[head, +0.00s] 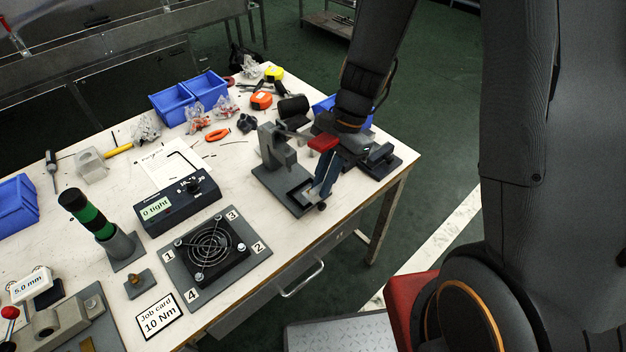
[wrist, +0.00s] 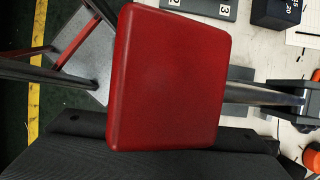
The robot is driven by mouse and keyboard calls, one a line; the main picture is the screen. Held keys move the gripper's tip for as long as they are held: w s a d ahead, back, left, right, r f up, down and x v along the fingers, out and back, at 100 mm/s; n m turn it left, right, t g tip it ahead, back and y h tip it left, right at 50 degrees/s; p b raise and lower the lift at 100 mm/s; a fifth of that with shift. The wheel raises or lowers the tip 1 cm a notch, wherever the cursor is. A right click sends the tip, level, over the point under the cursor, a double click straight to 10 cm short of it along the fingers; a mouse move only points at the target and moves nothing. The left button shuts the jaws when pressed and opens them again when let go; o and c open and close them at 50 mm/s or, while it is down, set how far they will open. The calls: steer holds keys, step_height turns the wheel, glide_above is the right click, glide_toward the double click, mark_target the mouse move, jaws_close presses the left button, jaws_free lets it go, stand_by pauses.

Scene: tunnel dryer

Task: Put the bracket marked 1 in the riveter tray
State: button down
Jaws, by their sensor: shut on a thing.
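My gripper (head: 335,143) is at the right end of the bench, beside a grey upright stand (head: 272,146) on a flat base. It is shut on a red block-shaped piece (head: 323,142), which fills the middle of the wrist view (wrist: 170,80) and hides what lies behind it. A metal rod (wrist: 262,95) shows to the right of the red piece. The fingertips are largely hidden. I cannot make out a bracket marked 1 or a riveter tray. The mark 1 that I see is on a grey plate (head: 186,290) with a black fan.
A meter box (head: 178,207), a green and black post (head: 88,215) and a job card (head: 158,316) stand nearby. The bench's right edge is close to my gripper.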

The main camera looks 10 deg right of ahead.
mark_target(307, 190)
steer(key=w+a, duration=0.2)
steer(key=shift+w, duration=0.4)
steer(key=shift+w+f+p, duration=0.1)
steer(key=shift+f+p, duration=0.65)
steer(key=shift+f, duration=1)
steer(key=shift+f, duration=0.1)
steer(key=c, duration=1.8)
jaws_free()
steer(key=shift+o, duration=0.2)
steer(key=b+v, duration=0.2)
steer(key=v, duration=1)
steer(key=s+d+r+n+t+h, duration=0.2)
steer(key=s+d+n+t+h, duration=0.1)
steer(key=s+d+n, duration=0.6)
steer(key=shift+s+r+n+h, duration=0.25)
steer(key=shift+s+n, duration=0.35)
steer(key=shift+n, duration=0.5)
